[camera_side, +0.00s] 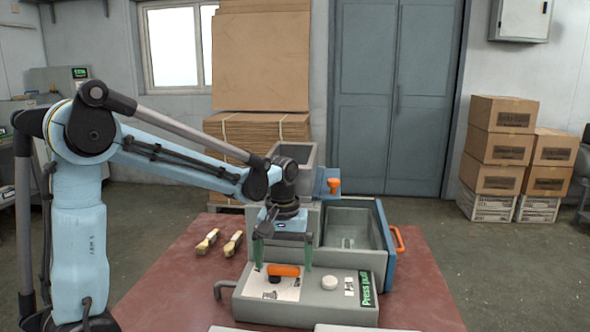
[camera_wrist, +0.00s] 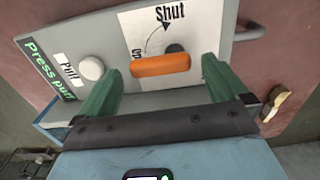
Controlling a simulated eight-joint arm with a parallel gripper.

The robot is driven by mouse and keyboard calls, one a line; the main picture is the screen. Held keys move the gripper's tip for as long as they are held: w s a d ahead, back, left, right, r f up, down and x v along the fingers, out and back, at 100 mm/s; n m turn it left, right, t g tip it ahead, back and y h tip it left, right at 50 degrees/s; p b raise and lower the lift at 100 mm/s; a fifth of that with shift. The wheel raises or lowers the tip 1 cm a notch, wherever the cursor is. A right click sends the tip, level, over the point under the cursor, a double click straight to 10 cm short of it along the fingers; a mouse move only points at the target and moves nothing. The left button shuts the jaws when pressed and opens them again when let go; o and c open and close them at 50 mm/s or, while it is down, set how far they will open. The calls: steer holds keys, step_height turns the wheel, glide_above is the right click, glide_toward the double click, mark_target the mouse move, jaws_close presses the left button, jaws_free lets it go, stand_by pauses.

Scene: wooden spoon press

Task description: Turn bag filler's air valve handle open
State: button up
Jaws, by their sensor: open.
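The orange valve handle (camera_side: 283,270) sits on top of a grey control box (camera_side: 320,306). In the wrist view the handle (camera_wrist: 160,65) lies crosswise beside a dark round hub (camera_wrist: 176,48). A white label behind it reads "Shut" with a curved arrow; another word is partly hidden. My gripper (camera_side: 283,254) is above the box, pointing down, its two green fingers apart. In the wrist view my gripper (camera_wrist: 159,75) has one finger off each end of the handle, with gaps on both sides. I cannot tell the height gap to the handle.
A white round button (camera_side: 330,283) and a green "Press" label (camera_side: 366,289) are right of the handle. A grey pipe (camera_side: 226,288) sticks out left. Behind stand an open grey drawer (camera_side: 345,228) and an orange knob (camera_side: 334,185). Two small wooden-looking items (camera_side: 207,242) lie on the red table.

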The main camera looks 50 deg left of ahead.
mark_target(283, 268)
step_height(283, 268, up, 11)
stand_by(0.5)
steer(key=shift+s+d, duration=0.1)
steer(key=s+d+f+m+t, duration=0.7)
steer(key=d+m, duration=0.1)
steer(key=m, duration=0.1)
steer(key=shift+s+f, duration=0.2)
steer(key=shift+f, duration=0.05)
